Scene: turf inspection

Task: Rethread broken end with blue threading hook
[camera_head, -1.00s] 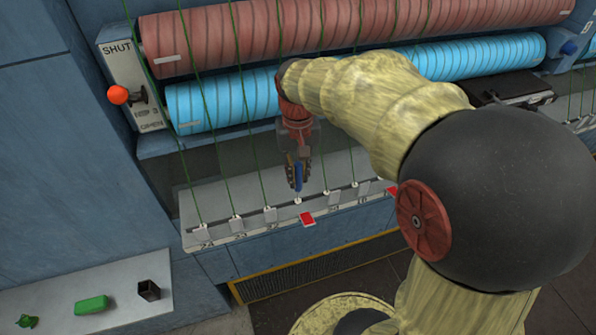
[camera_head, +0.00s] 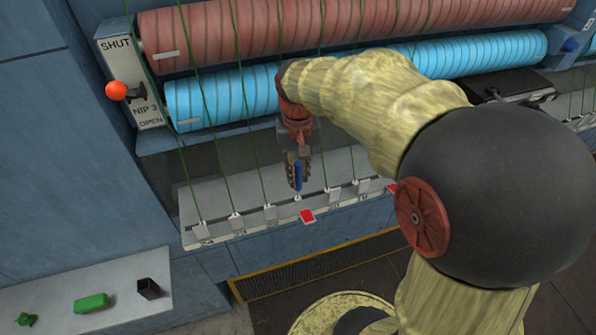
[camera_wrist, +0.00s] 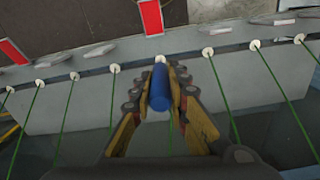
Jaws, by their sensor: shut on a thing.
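My gripper (camera_head: 298,182) is shut on the blue threading hook (camera_head: 298,174) above the pale rail (camera_head: 225,190). In the wrist view, the hook's blue handle (camera_wrist: 159,88) stands between the yellow and dark fingers. Its tip is hidden. The hook's far end lies just at or above a white eyelet (camera_wrist: 160,60); I cannot tell if it touches. A red tag (camera_wrist: 151,17) hangs in front of this eyelet, and it also shows in the head view (camera_head: 307,216). Green threads (camera_wrist: 78,112) run to the neighbouring eyelets. A broken end cannot be made out.
A red roller (camera_head: 240,35) and a blue roller (camera_head: 225,98) lie behind the threads. An orange-knobbed lever (camera_head: 117,91) is on the SHUT/OPEN plate. A shelf (camera_head: 60,285) at lower left holds green pieces and a dark block (camera_head: 149,288). Grey tags line the rail.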

